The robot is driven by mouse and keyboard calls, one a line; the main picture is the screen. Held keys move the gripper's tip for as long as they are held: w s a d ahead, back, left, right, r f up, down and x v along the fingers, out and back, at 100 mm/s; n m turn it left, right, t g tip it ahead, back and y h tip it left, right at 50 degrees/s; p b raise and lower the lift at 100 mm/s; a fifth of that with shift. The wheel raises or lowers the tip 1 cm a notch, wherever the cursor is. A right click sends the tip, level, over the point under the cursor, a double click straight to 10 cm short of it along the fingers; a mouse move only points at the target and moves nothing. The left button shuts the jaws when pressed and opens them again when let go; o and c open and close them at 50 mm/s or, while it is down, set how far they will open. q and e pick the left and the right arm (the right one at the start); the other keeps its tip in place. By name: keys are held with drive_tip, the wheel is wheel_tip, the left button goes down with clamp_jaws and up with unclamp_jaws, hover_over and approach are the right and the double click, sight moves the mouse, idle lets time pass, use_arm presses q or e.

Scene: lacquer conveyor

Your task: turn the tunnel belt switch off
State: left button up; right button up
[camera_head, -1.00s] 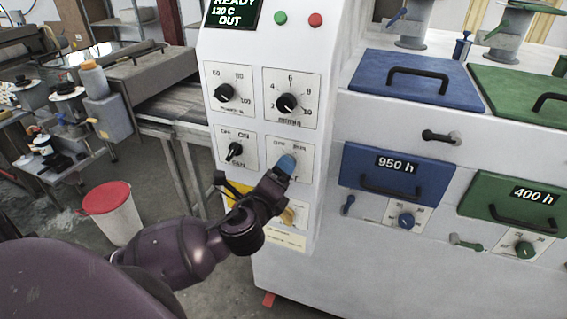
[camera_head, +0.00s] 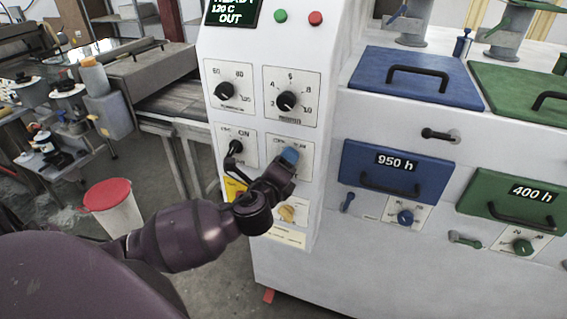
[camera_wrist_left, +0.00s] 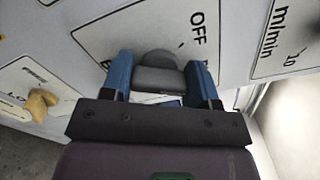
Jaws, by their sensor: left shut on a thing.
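The control panel of a white machine carries a lower right switch plate (camera_head: 304,170) under the m/min dial (camera_head: 288,101). My left gripper (camera_head: 289,157), with blue fingertips, is at this plate and covers its knob in the head view. In the left wrist view the gripper (camera_wrist_left: 160,82) is shut on a dark grey knob (camera_wrist_left: 158,72), with one blue finger on each side. The word OFF shows on the plate beside it; the other label is mostly hidden by a finger. My right gripper is in neither view.
A black OFF/ON knob (camera_head: 235,148) sits just left of the held one, and a yellow knob (camera_head: 287,213) just below. A temperature dial (camera_head: 223,90) is above left. Blue drawer (camera_head: 396,178) is to the right. A red-lidded bin (camera_head: 108,196) stands on the floor.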

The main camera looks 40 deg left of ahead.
use_arm(q)
drive_tip(key=shift+n, duration=0.3)
drive_tip(key=n, duration=0.2)
drive_tip(key=shift+f+n+b, duration=0.1)
drive_tip(key=shift+n+b, duration=0.2)
drive_tip(key=shift+b, duration=0.1)
drive_tip(key=n, duration=0.3)
drive_tip(key=shift+n, duration=0.3)
drive_tip(key=n, duration=0.3)
drive_tip(key=shift+f+n, duration=0.15)
drive_tip(key=shift+n, duration=0.15)
drive_tip(key=n, duration=0.3)
idle(0.6)
drive_tip(key=o, duration=0.9)
